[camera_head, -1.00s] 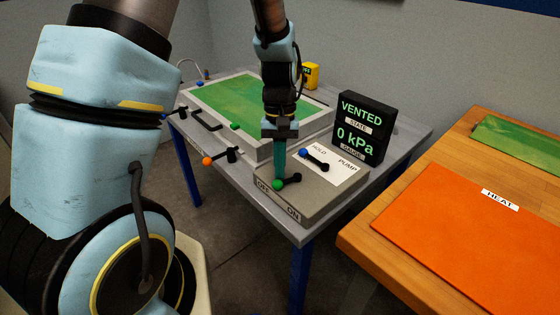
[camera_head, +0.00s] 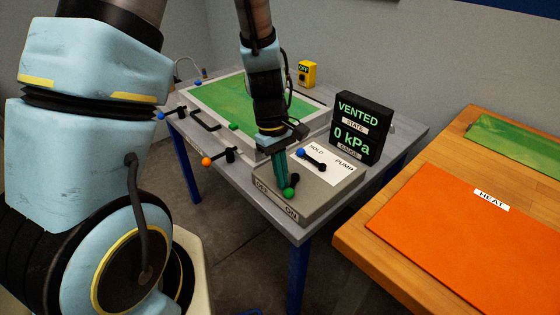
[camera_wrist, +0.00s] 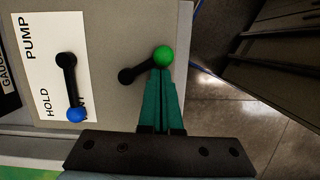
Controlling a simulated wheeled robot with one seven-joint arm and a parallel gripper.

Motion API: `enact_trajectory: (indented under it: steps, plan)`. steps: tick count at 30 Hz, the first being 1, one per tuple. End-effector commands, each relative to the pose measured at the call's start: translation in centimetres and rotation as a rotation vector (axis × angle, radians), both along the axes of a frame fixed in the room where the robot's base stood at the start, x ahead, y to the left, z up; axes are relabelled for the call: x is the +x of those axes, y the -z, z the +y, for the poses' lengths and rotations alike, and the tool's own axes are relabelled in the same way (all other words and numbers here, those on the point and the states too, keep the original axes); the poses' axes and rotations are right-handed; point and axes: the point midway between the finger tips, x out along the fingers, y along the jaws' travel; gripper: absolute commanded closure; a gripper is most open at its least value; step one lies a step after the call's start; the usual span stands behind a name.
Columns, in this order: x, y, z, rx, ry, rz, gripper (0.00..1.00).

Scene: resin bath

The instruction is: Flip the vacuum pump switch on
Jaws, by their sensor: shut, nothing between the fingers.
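The vacuum pump switch is a short black lever with a green knob (camera_head: 289,192) on the grey control box (camera_head: 318,196). The front edge of the box reads OFF at left and ON at right. The knob points towards the front edge, on the ON side. The knob also shows in the wrist view (camera_wrist: 163,56), with its black pivot (camera_wrist: 126,76) at lower left. My gripper (camera_head: 283,187) is shut and empty, its teal fingers pointing down at the knob's left side. In the wrist view the fingertips (camera_wrist: 162,72) meet the knob or nearly so; contact is unclear.
A black display (camera_head: 357,126) reads VENTED, 0 kPa. An orange-knobbed valve (camera_head: 208,161) is at left. A wooden table with an orange HEAT mat (camera_head: 450,245) stands at right.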

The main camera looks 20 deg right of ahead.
Motion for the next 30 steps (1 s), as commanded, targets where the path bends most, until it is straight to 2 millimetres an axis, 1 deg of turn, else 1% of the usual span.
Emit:
enact_trajectory:
  steps: [7,22,26,30]
  plan:
    - [-0.3,0.0,-0.1,0.001,0.002,0.002,1.0]
    - [-0.2,0.0,-0.1,0.0,0.002,0.001,1.0]
    - [0.4,-0.3,0.1,0.0,0.002,0.0,1.0]
    - [1.9,-0.9,0.5,0.0,0.002,0.0,1.0]
